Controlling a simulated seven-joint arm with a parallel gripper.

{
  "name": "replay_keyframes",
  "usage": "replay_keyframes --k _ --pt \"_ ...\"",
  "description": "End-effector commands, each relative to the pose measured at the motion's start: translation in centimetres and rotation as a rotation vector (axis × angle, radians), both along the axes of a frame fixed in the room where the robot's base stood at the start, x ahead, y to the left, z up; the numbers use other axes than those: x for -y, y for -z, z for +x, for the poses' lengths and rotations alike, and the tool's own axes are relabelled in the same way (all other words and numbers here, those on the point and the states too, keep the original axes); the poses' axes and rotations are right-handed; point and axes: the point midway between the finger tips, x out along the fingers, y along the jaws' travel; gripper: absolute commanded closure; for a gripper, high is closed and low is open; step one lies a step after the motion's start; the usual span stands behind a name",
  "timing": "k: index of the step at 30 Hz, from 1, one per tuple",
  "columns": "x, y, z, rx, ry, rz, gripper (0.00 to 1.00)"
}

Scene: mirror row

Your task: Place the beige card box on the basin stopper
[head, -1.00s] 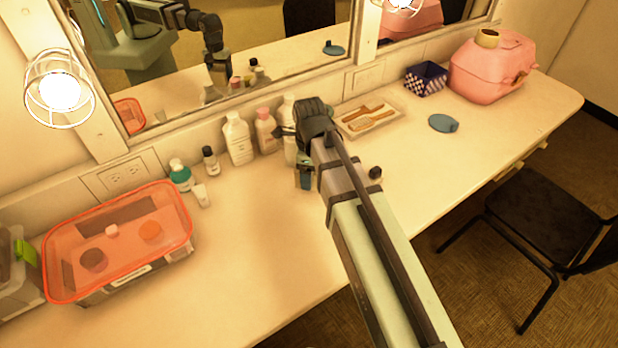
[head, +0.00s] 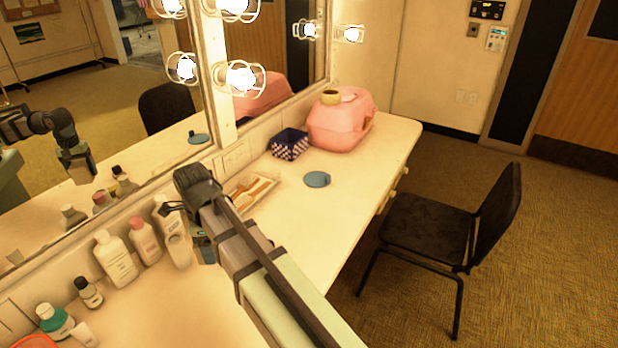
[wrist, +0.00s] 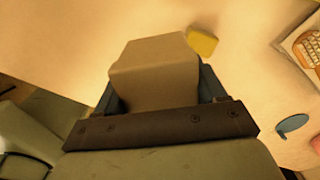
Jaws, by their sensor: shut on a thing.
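The beige card box (wrist: 155,75) is between the fingers of my gripper (wrist: 158,100) in the wrist view, with bare counter behind it. My gripper is shut on it. In the head view my gripper (head: 206,248) is partly covered by my arm, and I cannot clearly make out the box there. The basin stopper is a flat blue disc with a small tab (head: 317,179), lying on the counter to the right of my gripper, apart from it.
A tray with brushes (head: 236,187) lies behind my arm along the mirror. A checkered basket (head: 290,145) and pink case (head: 340,122) stand beyond the stopper. Several bottles (head: 115,258) line the left. A yellow block (wrist: 203,42) lies near the box. Counter around the stopper is clear.

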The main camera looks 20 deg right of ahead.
Motion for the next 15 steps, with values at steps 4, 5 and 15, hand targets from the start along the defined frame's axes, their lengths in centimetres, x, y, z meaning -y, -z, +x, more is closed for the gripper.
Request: replay_keyframes --k 4,5,15 --pt "4.0 0.2 1.9 -0.003 0.073 -0.002 0.68" --pt "4.8 0.2 2.3 -0.004 0.087 -0.002 0.68" --pt "13.4 0.5 7.9 -0.016 0.244 -0.005 0.68"
